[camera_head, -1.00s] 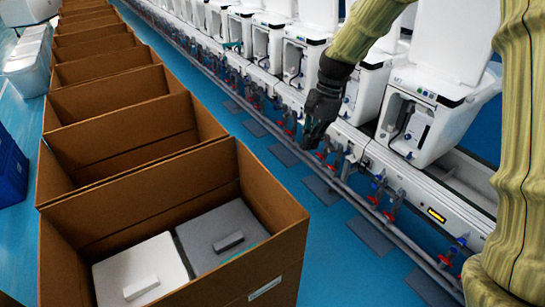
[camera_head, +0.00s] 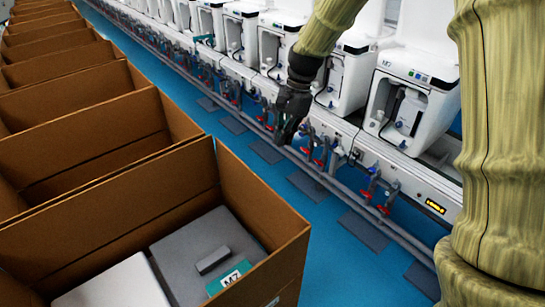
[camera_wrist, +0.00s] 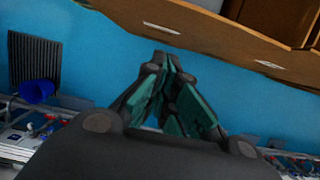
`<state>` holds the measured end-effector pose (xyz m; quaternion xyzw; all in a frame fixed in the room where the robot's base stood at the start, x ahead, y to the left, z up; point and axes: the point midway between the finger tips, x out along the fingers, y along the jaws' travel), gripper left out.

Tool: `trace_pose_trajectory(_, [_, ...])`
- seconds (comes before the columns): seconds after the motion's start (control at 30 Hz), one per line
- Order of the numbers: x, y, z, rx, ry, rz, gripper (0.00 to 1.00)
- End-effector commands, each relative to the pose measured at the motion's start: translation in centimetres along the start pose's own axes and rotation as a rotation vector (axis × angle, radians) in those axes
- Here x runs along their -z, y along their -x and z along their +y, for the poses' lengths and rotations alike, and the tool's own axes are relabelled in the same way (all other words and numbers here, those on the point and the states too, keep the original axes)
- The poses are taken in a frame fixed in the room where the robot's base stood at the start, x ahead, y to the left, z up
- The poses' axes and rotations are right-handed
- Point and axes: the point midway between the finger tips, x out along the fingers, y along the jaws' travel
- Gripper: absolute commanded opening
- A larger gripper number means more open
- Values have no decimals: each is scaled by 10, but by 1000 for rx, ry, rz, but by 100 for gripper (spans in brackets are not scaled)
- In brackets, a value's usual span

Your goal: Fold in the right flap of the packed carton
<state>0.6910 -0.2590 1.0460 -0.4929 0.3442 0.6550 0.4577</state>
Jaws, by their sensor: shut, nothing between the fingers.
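The packed carton (camera_head: 262,205) stands open at the lower left in the head view. Its right flap stands upright along the side facing the toilet line. Inside lie a grey box with a green label (camera_head: 205,250) and a white box (camera_head: 118,285). My gripper (camera_head: 283,140) hangs over the blue floor to the right of the carton, apart from it. In the wrist view my gripper (camera_wrist: 166,58) has its fingertips together and holds nothing. Brown carton walls (camera_wrist: 215,30) run along the top of that view, beyond the fingertips.
Several more open cartons (camera_head: 75,120) stand in a row behind. Blue floor (camera_head: 335,265) with grey mats lies free between.

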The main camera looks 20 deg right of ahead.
Motion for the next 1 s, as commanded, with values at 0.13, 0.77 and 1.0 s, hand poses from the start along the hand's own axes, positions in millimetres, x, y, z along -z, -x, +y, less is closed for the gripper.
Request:
trace_pose_trajectory(0.13, [0,-16,1,-3,-1,-2,0])
trace_pose_trajectory(0.77, [-15,-95,2,-1,-1,-1,0])
trace_pose_trajectory(1.0, [-34,-102,2,0,-2,0,0])
